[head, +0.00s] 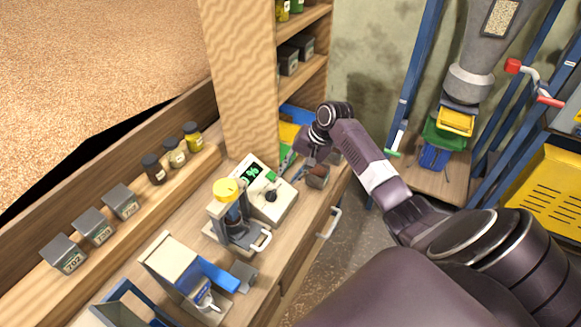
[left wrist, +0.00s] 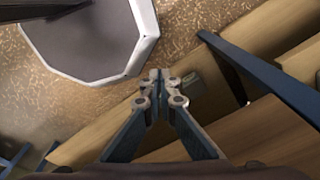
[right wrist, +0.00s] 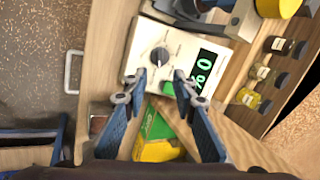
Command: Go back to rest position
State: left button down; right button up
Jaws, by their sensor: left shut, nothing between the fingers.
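My right gripper (head: 308,158) hangs over the right end of the wooden bench, just beyond a white meter (head: 270,193) with a dial and a green-digit display. In the right wrist view its two fingers (right wrist: 158,88) stand apart with no held object visible between them. The meter (right wrist: 178,62) shows just past the fingertips. My left gripper (left wrist: 160,84) appears only in the left wrist view. Its fingertips are together and hold nothing. Wooden boards and speckled flooring lie beyond it. The left arm is out of the head view.
The bench carries a yellow-topped device (head: 232,215), a blue-handled device (head: 190,272) and a small brown-filled container (head: 318,176). Small jars (head: 174,152) and grey boxes (head: 93,227) line the ledge. A blue-framed machine (head: 420,70) stands at right. Floor shows between bench and machine.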

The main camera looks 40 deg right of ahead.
jog(key=shift+s+r, duration=0.15)
jog(key=shift+r, duration=0.1)
jog(key=shift+f, duration=0.1)
dwell(0.3)
